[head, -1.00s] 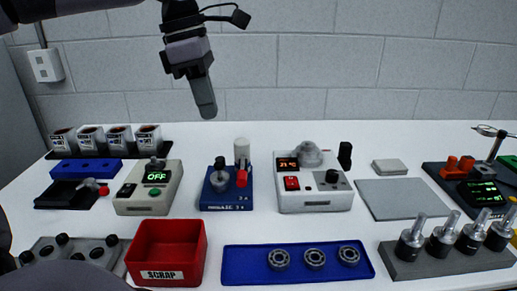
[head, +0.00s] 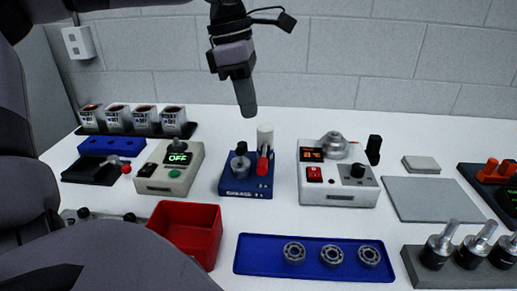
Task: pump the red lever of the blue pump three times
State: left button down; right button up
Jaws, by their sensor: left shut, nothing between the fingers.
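The blue pump (head: 232,189) stands on the white table near the middle of the head view. It carries a dark knob, an upright white cylinder (head: 265,136) and a red lever (head: 263,167) in front of that cylinder. My left gripper (head: 247,112) hangs fingers-down from the top of the head view. Its fingers are shut and empty. In the picture its tips are just above and left of the white cylinder's top, apart from the pump and lever. My right gripper is not in view.
An OFF-display box (head: 154,181) stands left of the pump and a white display box (head: 340,193) right. In front are a red bin (head: 205,240) and a blue bearing tray (head: 250,258). My dark arm links cover the lower left. A grey mat (head: 425,198) lies bare at right.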

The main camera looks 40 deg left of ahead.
aim_at(261, 161)
pick_arm(q)
jog(key=f, duration=0.3)
jog(key=w+d+f, duration=0.1)
jog(key=f, duration=0.6)
jog(key=shift+w+d, duration=0.15)
jog(key=shift+d, duration=0.1)
jog(key=shift+a, duration=0.1)
